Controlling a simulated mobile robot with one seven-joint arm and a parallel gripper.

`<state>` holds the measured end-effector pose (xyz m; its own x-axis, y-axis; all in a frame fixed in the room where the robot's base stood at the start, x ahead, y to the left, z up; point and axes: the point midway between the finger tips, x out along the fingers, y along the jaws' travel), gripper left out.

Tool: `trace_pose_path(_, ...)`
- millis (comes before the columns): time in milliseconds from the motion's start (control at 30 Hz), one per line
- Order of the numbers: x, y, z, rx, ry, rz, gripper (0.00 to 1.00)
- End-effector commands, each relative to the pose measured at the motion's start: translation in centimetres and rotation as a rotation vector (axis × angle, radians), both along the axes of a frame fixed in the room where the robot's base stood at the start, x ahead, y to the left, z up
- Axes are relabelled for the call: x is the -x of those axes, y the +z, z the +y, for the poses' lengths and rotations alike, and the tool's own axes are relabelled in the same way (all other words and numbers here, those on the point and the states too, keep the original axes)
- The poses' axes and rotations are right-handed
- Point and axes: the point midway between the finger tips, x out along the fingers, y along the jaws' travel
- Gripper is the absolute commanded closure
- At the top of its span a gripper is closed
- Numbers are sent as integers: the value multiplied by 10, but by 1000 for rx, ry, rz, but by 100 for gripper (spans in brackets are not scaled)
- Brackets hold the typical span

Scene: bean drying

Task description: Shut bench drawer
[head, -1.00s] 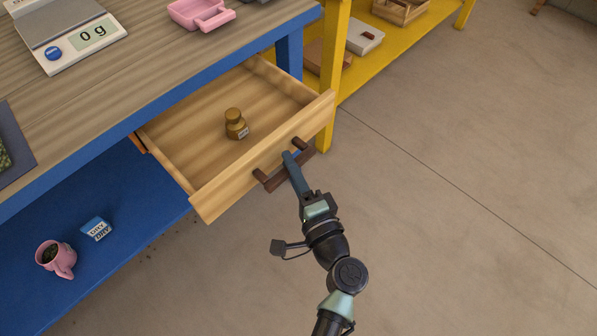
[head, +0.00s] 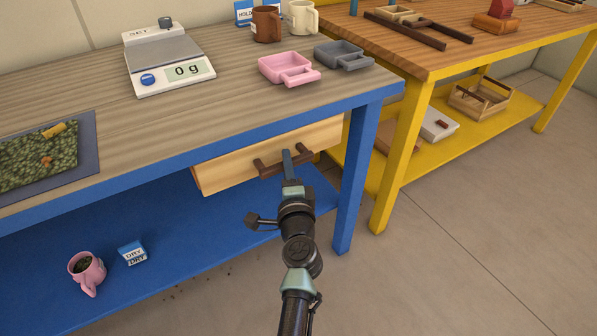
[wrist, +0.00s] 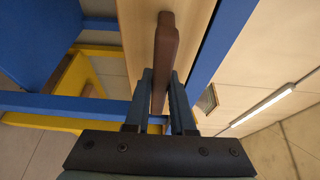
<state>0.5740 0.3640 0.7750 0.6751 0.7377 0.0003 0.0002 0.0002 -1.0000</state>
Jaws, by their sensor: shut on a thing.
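The bench drawer (head: 232,168) is a pale wooden drawer under the blue-framed bench (head: 120,150). Its front sits close under the bench edge in the head view, and its inside is hidden. A dark brown bar handle (head: 267,168) is on the drawer front. My gripper (head: 288,160) is at the handle, and in the wrist view its two blue fingers (wrist: 160,95) are shut on the handle (wrist: 165,50), one on each side. The drawer front (wrist: 134,30) shows beside the handle there.
On the bench top are a scale (head: 168,65) reading 0 g, a pink tray (head: 288,68), a grey tray (head: 343,55) and mugs (head: 266,24). A pink mug (head: 86,268) and a DRY box (head: 132,253) are on the blue lower shelf. A blue leg (head: 355,170) stands right of the drawer.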

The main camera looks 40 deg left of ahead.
Motion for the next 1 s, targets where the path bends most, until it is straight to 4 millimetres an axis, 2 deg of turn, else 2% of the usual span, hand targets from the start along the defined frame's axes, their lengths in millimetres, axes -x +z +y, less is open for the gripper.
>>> trace_pose_path(67, -2, 0, 6, 1, 2, -2, 100)
trace_pose_path(233, -2, 1, 5, 1, 1, -1, 100)
trace_pose_path(267, -2, 0, 5, 1, 1, -1, 72)
trace_pose_path(400, -2, 0, 5, 0, 1, 0, 48)
trace_pose_path(767, 0, 0, 2, 1, 0, 1, 48)
trace_pose_path(1000, 21, 0, -21, 0, -2, 3, 48)
